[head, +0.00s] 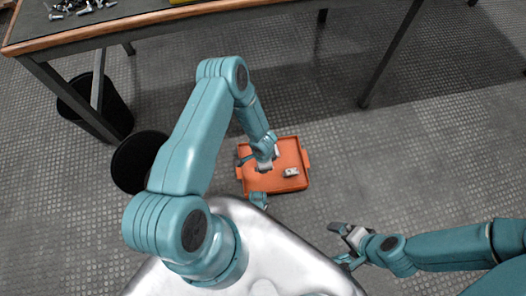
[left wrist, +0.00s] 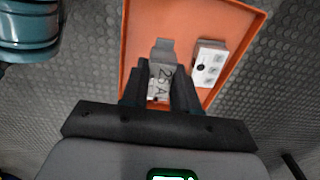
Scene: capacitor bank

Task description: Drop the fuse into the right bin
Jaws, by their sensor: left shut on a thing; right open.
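The fuse (left wrist: 158,78), a pale piece marked 25 A with a grey metal tab, is between the fingers of my left gripper (left wrist: 160,92) in the left wrist view. The left gripper (head: 263,160) is shut on it, over the orange tray (head: 254,184) in the head view. Two black round bins stand at the left: one (head: 122,115) under the table edge, and one to its right (head: 132,163), partly hidden behind my left arm. My right gripper (head: 345,244) is open and empty, apart from the tray.
A white block with dark marks (left wrist: 209,62) lies in the tray beside the fuse; it also shows in the head view (head: 291,173). A workbench (head: 150,18) with loose bolts (head: 80,7) stands at the back. The floor right of the tray is clear.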

